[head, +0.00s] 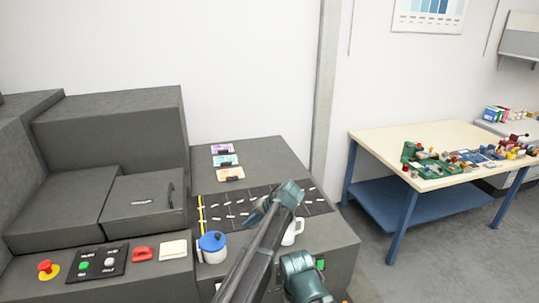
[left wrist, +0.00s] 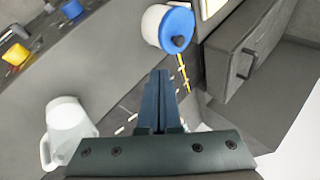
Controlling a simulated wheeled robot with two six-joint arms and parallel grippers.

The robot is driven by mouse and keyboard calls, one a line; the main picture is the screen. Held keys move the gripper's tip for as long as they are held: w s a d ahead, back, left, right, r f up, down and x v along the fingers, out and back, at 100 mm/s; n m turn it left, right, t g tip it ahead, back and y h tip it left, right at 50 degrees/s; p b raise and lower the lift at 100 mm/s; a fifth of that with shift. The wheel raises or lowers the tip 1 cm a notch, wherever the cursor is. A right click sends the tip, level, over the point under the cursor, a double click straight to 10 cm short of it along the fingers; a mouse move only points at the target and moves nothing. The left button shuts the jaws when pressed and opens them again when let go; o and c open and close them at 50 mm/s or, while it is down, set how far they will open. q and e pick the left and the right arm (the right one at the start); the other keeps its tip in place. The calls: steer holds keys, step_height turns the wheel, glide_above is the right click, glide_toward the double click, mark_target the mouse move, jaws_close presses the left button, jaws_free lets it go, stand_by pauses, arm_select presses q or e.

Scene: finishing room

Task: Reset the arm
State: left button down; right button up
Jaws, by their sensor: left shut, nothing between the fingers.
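My left gripper (head: 252,221) is over the dark marked panel (head: 319,206) on the grey console, its arm rising from the bottom of the head view. In the left wrist view its two dark blue fingers (left wrist: 160,78) are together with nothing between them. A white pot with a blue lid (head: 212,249) stands to its left; it also shows at the top of the left wrist view (left wrist: 152,25). A white mug (head: 290,237) is partly hidden behind the arm; it shows at lower left in the left wrist view (left wrist: 72,128).
A red button (head: 46,269), a switch panel (head: 97,264), a red object (head: 142,254) and a cream pad (head: 173,250) lie along the console's front left. Coloured cards (head: 226,160) lie at the back. A cluttered table (head: 385,140) stands apart at right.

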arm_select(q)
steer(key=s+a+f+g+h, duration=0.1)
steer(key=s+a+f+h, duration=0.1)
steer(key=s, duration=0.7)
steer(key=s+a+f+h, duration=0.1)
steer(key=s+a+h, duration=0.15)
steer(key=s, duration=0.55)
steer(key=s+a+f+g+h, duration=0.1)
steer(key=s+a+f+h, duration=0.15)
steer(key=s, duration=0.65)
steer(key=s+d+f+m+b, duration=0.3)
steer(key=s+d+f+b, duration=0.2)
steer(key=d+f+b, duration=0.4)
steer(key=d+b, duration=0.1)
steer(key=d, duration=0.2)
steer(key=shift+s+f+g+y, duration=0.25)
steer(key=shift+s+g+y, duration=0.05)
steer(key=shift+g, duration=0.1)
